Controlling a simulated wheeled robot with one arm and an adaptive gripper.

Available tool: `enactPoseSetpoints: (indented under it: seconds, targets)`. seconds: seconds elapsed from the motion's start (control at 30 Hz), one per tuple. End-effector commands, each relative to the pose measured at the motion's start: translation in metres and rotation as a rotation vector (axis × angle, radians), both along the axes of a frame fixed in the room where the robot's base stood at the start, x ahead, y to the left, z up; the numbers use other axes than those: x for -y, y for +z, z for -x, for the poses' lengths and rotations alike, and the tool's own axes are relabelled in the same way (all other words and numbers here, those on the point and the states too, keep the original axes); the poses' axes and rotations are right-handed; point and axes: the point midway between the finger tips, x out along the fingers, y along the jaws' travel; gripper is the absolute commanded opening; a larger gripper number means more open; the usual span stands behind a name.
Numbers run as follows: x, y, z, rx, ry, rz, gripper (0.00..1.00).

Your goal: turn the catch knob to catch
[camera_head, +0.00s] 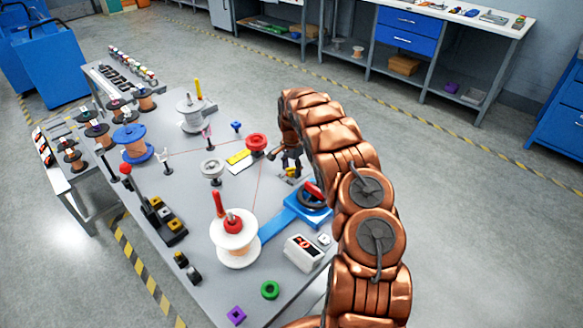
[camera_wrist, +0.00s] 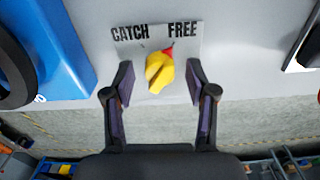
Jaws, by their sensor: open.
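The yellow catch knob (camera_wrist: 158,74) sits at the edge of a pale label plate (camera_wrist: 192,48) marked CATCH on the left and FREE on the right. Its red pointer (camera_wrist: 168,53) leans right of centre, toward FREE. My gripper (camera_wrist: 160,68) is open, with one finger on each side of the knob in the wrist view and a gap on both sides. I cannot tell how far above the knob the fingertips are. In the head view my gripper (camera_head: 290,160) is at the table's right side, and a bit of yellow knob (camera_head: 292,172) shows just below it.
A blue bracket with a dark wheel (camera_head: 310,198) stands close by, and its blue body (camera_wrist: 75,45) is left of the knob in the wrist view. A red pulley (camera_head: 256,142) with thread is to the left. A white spool (camera_head: 234,246) and a meter box (camera_head: 303,253) stand nearer.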

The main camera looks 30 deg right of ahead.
Motion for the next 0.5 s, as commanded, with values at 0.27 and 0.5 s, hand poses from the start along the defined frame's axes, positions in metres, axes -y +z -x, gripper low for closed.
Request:
enactPoseSetpoints:
  seconds: [0.27, 0.5]
  targets:
    - [0.0001, -0.0006, 0.0002, 0.000, 0.000, 0.000, 0.51]
    - [0.0001, -0.0007, 0.0003, -0.001, 0.000, 0.000, 0.26]
